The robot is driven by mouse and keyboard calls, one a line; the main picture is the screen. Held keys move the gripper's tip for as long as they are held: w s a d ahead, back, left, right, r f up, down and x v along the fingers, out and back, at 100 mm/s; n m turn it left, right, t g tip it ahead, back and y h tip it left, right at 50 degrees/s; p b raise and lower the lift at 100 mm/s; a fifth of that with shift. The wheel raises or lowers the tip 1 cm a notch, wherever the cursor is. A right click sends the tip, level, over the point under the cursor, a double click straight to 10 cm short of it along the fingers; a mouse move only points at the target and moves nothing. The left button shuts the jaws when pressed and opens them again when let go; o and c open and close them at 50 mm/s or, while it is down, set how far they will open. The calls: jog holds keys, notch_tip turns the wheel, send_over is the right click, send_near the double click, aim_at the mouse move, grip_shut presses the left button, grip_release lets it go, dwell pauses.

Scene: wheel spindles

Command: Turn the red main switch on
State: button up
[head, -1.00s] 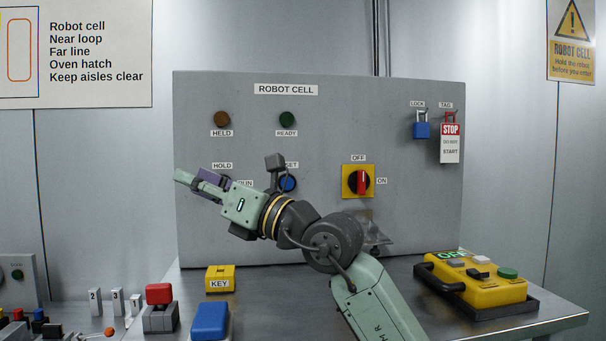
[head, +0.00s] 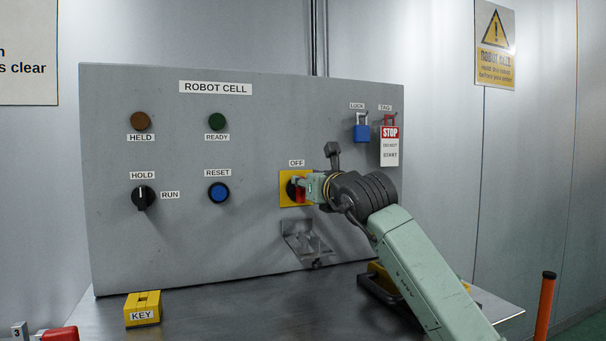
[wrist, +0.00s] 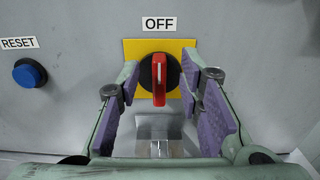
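The red main switch (wrist: 159,80) is a red handle on a black round base over a yellow plate (wrist: 187,45). In the wrist view its handle stands upright, in line with the OFF label (wrist: 159,24) above. My gripper (wrist: 161,98) is open, with one purple-padded finger on each side of the handle; gaps show between the pads and the handle. In the head view my gripper (head: 301,184) is at the switch and covers much of it. A strip of the yellow plate (head: 284,201) shows; the ON label is hidden there.
The grey panel (head: 240,120) also carries a blue reset button (head: 218,193), a black hold/run knob (head: 144,197), a blue padlock (head: 361,130) and a STOP tag (head: 390,148). A metal bracket (head: 306,243) juts out below the switch. A yellow key block (head: 143,309) sits on the bench.

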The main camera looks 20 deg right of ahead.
jog(key=w, duration=0.3)
jog(key=shift+w+a+p, duration=0.1)
jog(key=shift+w+p, duration=0.05)
jog(key=shift+p, duration=0.2)
grip_shut()
